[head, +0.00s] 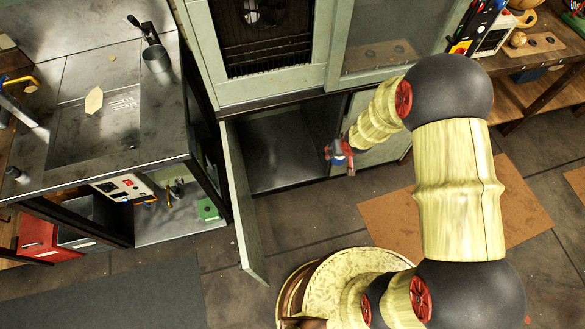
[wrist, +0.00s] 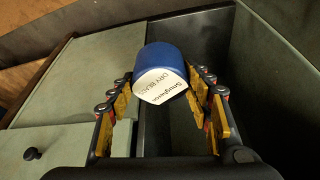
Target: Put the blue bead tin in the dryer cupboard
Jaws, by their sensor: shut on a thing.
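The blue bead tin (wrist: 165,62) is between the fingers of my gripper (wrist: 166,84) in the wrist view. It has a blue body and a white label with dark lettering. My gripper is shut on it. In the head view my gripper (head: 341,154) is at the right side of the opening of the dryer cupboard (head: 283,150). The cupboard is the low dark compartment under the dryer. Its pale green door (head: 245,215) stands open on the left. The tin is small and mostly hidden there, with only a little blue showing.
A closed cupboard front with a dark knob (wrist: 32,153) is left of the tin in the wrist view. A metal workbench (head: 100,95) stands left of the open door. The visible cupboard floor is clear. An orange-brown mat (head: 400,222) lies on the floor.

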